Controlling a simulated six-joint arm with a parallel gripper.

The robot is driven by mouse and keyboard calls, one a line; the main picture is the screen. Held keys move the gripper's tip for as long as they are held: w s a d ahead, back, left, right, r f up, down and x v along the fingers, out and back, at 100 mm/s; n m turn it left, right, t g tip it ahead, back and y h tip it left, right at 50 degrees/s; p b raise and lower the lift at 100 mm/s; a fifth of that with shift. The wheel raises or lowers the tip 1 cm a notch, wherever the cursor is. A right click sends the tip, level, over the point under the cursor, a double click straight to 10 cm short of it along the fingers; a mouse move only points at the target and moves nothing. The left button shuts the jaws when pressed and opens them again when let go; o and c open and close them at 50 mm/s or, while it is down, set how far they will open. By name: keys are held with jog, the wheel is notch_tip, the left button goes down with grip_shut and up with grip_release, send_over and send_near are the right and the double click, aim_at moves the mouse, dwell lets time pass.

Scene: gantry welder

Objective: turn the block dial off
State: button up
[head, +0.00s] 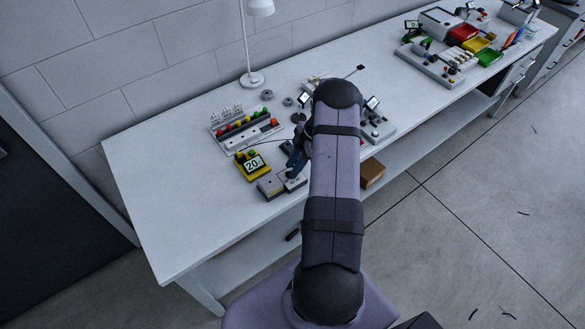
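My gripper (295,160) is small and dark in the head view, left of my raised arm, low over the workbench. It is over or just behind two small grey blocks, a left one (270,187) and a right one (293,181), near the bench's front edge. Its fingers are too small and dark to tell whether they are open or touching anything. No dial can be made out clearly on the blocks, and its setting cannot be read. My arm hides part of the bench to the right of the gripper.
A yellow device (241,157) with a display reading about 20 stands left of the blocks. Behind it is a panel (232,133) with coloured buttons. A lamp (251,79) stands at the back. A grey device (376,129) sits right of my arm. The bench's left end is clear.

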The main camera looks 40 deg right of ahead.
jog(key=b+v, duration=0.2)
jog(key=v, duration=0.4)
jog(key=shift+r+b, duration=0.2)
jog(key=shift+b, duration=0.1)
jog(key=w+a+r+m+t+h+b, duration=0.1)
jog(key=w+a+r+m+t+h, duration=0.2)
jog(key=w+r, duration=0.45)
jog(key=w+a+r+m+t+h, duration=0.1)
jog(key=w+a+r+m+t, duration=0.1)
jog(key=w+a+r+t, duration=0.45)
jog(key=s+a+f+m+g, duration=0.2)
jog(key=s+a+m+g, duration=0.3)
jog(key=s, duration=0.6)
jog(key=s+a+f+m+g+b, duration=0.1)
jog(key=s+a+f+g, duration=0.1)
jog(key=s+a, duration=0.65)
jog(key=s+a+f+m+g, duration=0.2)
jog(key=s+a+m+g, duration=0.15)
jog(key=s, duration=0.95)
notch_tip(320, 180, down, 23)
jog(key=b, duration=2.4)
jog(key=shift+f+n+g, duration=0.15)
jog(key=shift+n+g, duration=0.15)
jog(key=shift+n, duration=0.05)
